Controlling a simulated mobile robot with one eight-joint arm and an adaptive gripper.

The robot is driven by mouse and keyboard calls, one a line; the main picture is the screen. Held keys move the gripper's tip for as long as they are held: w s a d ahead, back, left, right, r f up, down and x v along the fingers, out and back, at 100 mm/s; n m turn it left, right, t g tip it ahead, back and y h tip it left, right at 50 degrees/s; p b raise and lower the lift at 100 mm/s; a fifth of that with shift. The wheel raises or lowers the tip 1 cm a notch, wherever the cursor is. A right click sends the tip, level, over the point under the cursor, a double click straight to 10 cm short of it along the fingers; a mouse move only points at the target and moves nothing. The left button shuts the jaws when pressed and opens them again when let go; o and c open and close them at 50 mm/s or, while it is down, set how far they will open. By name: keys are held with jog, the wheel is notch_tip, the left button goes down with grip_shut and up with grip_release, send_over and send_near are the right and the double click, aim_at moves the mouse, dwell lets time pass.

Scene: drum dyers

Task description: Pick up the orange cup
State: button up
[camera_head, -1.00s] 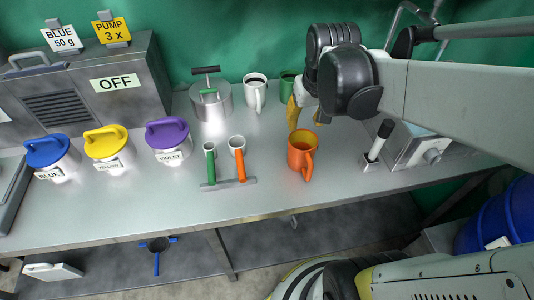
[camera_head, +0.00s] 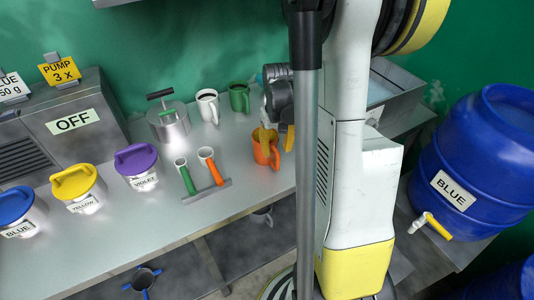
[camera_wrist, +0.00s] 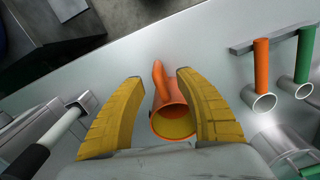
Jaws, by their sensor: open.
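The orange cup (camera_head: 266,149) stands upright on the steel counter, and my arm partly covers its right side in the head view. In the wrist view the orange cup (camera_wrist: 168,98) sits between my two yellow fingers, with its handle toward the top of the picture and its yellowish inside showing. My gripper (camera_wrist: 160,90) is open around the cup, one finger on each side. In the head view my gripper (camera_head: 277,138) is right at the cup and partly hidden. I cannot tell whether a finger touches the cup.
A white mug (camera_head: 207,106) and a green mug (camera_head: 239,98) stand behind the cup. A rack holds a green-handled scoop (camera_head: 186,178) and an orange-handled scoop (camera_head: 210,167) to the left. A blue barrel (camera_head: 480,150) stands at right.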

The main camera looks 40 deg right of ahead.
notch_tip(320, 180, down, 4)
jog(key=shift+s+d+f+b, duration=0.15)
jog(key=shift+f+b, duration=0.1)
jog(key=shift+b, duration=0.45)
grip_shut()
